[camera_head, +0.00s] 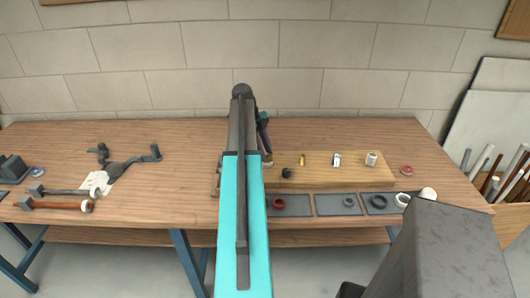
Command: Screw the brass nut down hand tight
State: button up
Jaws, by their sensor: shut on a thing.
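My arm reaches away over the workbench and hides much of its middle. My gripper (266,153) shows only in part, just right of the arm, low over the left end of a wooden board (325,177). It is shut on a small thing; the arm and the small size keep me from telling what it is. I cannot make out the brass nut for certain. A small upright brass-coloured piece (302,160) stands on the board to the right of the gripper, apart from it.
On the board stand a small dark piece (286,173), a chrome fitting (337,159) and a white fitting (371,159). Grey mats (328,205) with rings lie in front. Wrenches (60,206) and a cloth (94,183) lie left. Pipes (483,160) stand right.

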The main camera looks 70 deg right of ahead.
jog(key=shift+d+m+y, duration=0.15)
jog(key=shift+m+y, duration=0.45)
jog(key=shift+m, duration=0.7)
jog(key=o, duration=2)
jog(key=shift+c, duration=0.2)
jog(key=shift+s, duration=0.1)
jog(key=shift+r+p, duration=1.05)
jog(key=shift+r, duration=1.45)
